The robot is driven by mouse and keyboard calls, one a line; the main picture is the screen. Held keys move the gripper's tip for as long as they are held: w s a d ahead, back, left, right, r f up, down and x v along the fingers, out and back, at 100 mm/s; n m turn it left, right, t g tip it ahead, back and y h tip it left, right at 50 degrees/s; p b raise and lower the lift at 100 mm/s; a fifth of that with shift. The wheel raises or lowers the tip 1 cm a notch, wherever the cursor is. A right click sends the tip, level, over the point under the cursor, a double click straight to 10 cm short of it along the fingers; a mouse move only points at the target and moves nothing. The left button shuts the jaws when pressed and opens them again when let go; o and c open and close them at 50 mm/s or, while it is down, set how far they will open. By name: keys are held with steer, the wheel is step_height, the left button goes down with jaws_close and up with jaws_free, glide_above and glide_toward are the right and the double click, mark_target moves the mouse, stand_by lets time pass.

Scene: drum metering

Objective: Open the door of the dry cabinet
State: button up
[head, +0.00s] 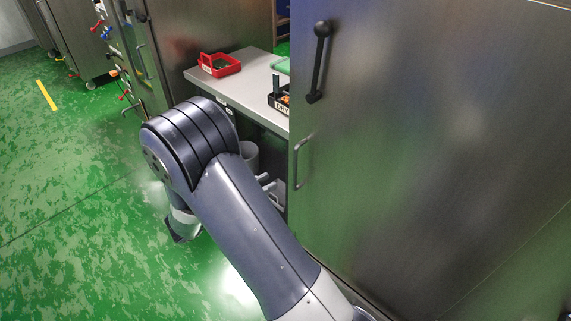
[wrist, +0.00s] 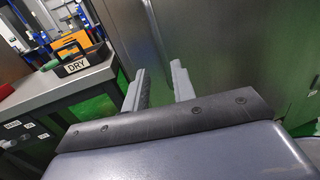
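A tall steel cabinet (head: 430,130) fills the right of the head view. Its front carries a black bar handle (head: 318,62) higher up and a grey handle (head: 300,163) lower down near its left edge. The door looks shut. I see no label naming it as the dry cabinet. My gripper (wrist: 158,82) is open and empty in the wrist view, its two grey fingers pointing at a steel panel (wrist: 220,45). In the head view my gripper's fingertips (head: 267,183) show past my arm, left of the grey handle and apart from it; my arm hides the rest.
A grey table (head: 245,85) left of the cabinet bears a red tray (head: 219,65) and a black tray labelled DRY (wrist: 83,62). More steel cabinets stand at the back left. The green floor at left is clear.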

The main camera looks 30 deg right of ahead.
glide_above(294, 187)
steer(key=shift+w+d, duration=0.15)
steer(key=shift+w, duration=0.1)
steer(key=shift+c, duration=0.3)
jaws_close()
